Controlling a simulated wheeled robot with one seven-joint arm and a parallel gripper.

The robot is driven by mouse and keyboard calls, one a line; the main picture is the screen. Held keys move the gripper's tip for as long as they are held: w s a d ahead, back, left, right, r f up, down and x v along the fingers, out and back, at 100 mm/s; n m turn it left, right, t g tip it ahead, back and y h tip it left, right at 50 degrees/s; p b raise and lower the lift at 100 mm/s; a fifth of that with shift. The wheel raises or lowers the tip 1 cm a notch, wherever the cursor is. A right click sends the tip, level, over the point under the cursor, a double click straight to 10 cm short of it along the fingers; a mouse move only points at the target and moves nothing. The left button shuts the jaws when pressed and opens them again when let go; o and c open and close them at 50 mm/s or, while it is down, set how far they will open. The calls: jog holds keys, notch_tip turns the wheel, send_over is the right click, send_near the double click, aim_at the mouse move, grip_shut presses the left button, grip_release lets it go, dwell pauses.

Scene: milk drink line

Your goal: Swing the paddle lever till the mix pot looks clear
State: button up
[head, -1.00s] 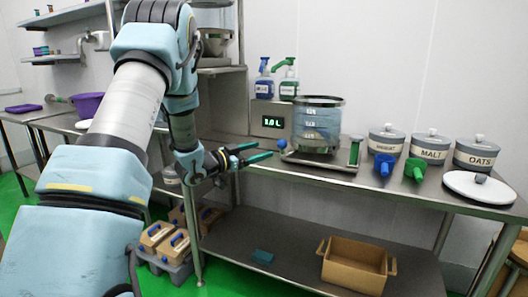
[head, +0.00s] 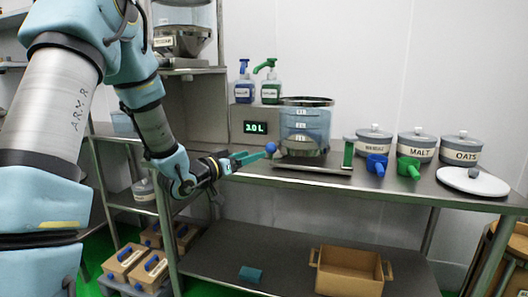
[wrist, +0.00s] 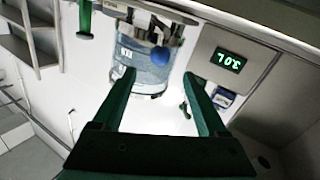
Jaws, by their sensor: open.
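The mix pot (head: 306,120) is a see-through cylinder with a dark rim, standing on a flat metal stand on the steel bench. Bluish contents with white marks show through its wall, and its lower part looks greyer. The lever's blue ball knob (head: 271,148) sticks out at the pot's lower left. My gripper (head: 250,157) points right, at the knob. Its green fingers are open and empty. In the wrist view the knob (wrist: 160,56) appears just beyond and between the fingertips, in front of the pot (wrist: 128,55). The lever's rod is hard to make out.
A green-handled bar (head: 348,153), blue scoop (head: 376,164), green scoop (head: 408,167) and lidded canisters (head: 416,147) stand right. A box (head: 349,271) sits on the lower shelf.

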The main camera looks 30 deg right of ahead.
aim_at(267, 149)
jog(key=p+x, duration=0.1)
jog(key=x, duration=0.9)
jog(key=shift+p, duration=0.3)
jog(key=shift+c, duration=0.3)
grip_shut()
dwell(0.6)
